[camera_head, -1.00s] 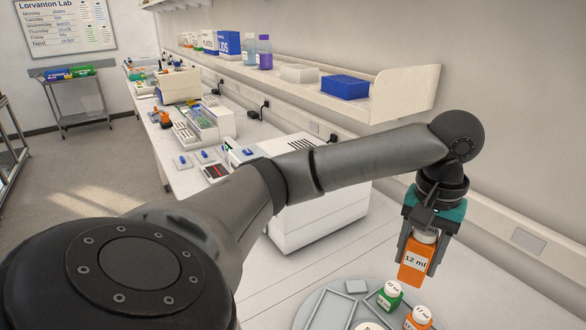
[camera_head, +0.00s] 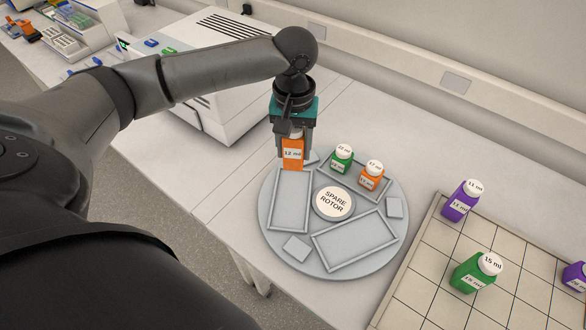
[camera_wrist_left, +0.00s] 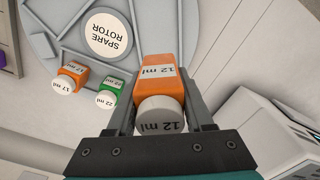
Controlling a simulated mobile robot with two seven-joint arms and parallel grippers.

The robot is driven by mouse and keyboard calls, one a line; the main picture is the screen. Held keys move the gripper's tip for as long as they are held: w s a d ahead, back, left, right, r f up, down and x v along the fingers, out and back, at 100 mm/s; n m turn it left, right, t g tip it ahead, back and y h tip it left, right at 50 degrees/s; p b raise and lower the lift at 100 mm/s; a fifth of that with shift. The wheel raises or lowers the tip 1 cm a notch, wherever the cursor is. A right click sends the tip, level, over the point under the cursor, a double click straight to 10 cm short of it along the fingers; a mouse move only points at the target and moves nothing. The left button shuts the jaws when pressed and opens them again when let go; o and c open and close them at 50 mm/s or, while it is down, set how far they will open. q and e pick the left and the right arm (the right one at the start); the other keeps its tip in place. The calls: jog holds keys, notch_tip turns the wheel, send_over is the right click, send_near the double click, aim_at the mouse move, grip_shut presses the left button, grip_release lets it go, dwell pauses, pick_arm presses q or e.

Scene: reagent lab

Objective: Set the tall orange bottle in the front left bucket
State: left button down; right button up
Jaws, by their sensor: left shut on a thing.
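The tall orange bottle (camera_head: 292,154), labelled 12 ml with a white cap, is held upright in my left gripper (camera_head: 294,143), which is shut on it. It also shows between the fingers in the left wrist view (camera_wrist_left: 157,75). The bottle is above the back left edge of the round grey spare rotor (camera_head: 333,268). The rotor's left bucket (camera_head: 275,205) is empty, as is its front bucket (camera_head: 352,262). The back bucket (camera_head: 335,180) holds a green bottle (camera_head: 341,160) and a short orange bottle (camera_head: 371,177). My right gripper is not in view.
A tiled tray (camera_head: 425,283) at the right holds a purple bottle (camera_head: 459,207), a green bottle (camera_head: 472,273) and another purple bottle (camera_head: 574,278). A white machine (camera_head: 215,85) stands behind my left arm. The wall (camera_head: 400,45) runs along the back.

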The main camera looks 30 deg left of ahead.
aim_at(294, 127)
pick_arm(q)
notch_tip(294, 127, down, 7)
jog(key=shift+f+b, duration=0.15)
jog(key=shift+b, duration=0.35)
jog(key=shift+c, duration=1.4)
grip_release()
notch_tip(294, 127, up, 12)
jog(key=shift+r+p, duration=0.1)
jog(key=shift+p, duration=0.85)
